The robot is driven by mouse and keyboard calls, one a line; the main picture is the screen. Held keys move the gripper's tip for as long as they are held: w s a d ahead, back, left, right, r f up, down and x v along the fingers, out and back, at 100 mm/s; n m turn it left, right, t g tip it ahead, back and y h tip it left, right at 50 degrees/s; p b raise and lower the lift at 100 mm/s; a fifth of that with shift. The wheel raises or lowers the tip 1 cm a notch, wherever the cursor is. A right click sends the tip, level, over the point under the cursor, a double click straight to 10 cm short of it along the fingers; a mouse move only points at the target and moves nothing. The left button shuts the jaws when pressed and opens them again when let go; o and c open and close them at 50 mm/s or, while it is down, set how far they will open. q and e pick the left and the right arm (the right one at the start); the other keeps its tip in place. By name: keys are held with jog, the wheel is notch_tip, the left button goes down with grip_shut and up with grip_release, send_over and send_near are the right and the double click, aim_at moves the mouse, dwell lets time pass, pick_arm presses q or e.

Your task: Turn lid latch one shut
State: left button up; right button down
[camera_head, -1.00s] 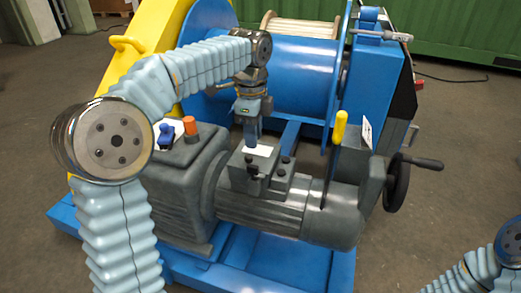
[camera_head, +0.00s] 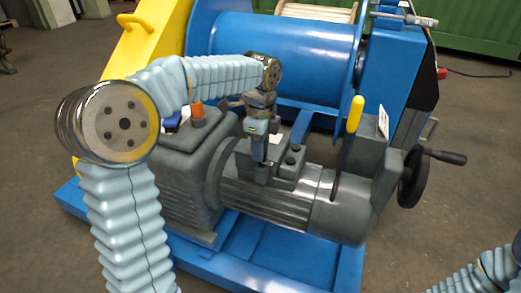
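My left gripper (camera_head: 259,158) points down at the small grey box (camera_head: 285,172) on top of the grey motor (camera_head: 270,205). It overlaps the box's left part in the picture; I cannot tell whether it touches. Its fingertips are too small and dark to tell whether they are open or shut. I cannot make out lid latch one; any latch on the box near the gripper is hidden or too small. My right arm shows at the lower right corner, but its gripper is out of view.
A blue cable drum (camera_head: 285,65) stands behind the motor. A yellow-handled lever (camera_head: 355,115) and a black handwheel (camera_head: 412,178) rise to the right. An orange knob (camera_head: 197,112) tops the gearbox (camera_head: 185,170). A yellow guard (camera_head: 140,60) stands at the left.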

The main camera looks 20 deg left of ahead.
pick_arm(q)
jog(key=shift+f, duration=0.15)
jog(key=shift+c, duration=0.4)
grip_shut()
jog(key=shift+n, duration=0.3)
pick_arm(e)
jog(key=shift+r, duration=0.2)
pick_arm(q)
jog(key=n+p, duration=0.2)
jog(key=shift+n, duration=0.4)
jog(key=n+p, duration=0.1)
jog(key=n, duration=0.2)
jog(key=shift+s+n, duration=0.1)
jog(key=shift+n, duration=0.2)
jog(key=n+p, duration=0.1)
jog(key=n, duration=0.4)
jog(key=shift+d+p, duration=0.15)
jog(key=shift+p, duration=0.15)
jog(key=n+p, duration=0.1)
jog(key=n, duration=0.5)
jog(key=shift+s+d, duration=0.1)
pick_arm(e)
jog(key=r, duration=0.1)
jog(key=a+r, duration=0.1)
jog(key=r, duration=0.3)
jog(key=shift+s+a, duration=0.35)
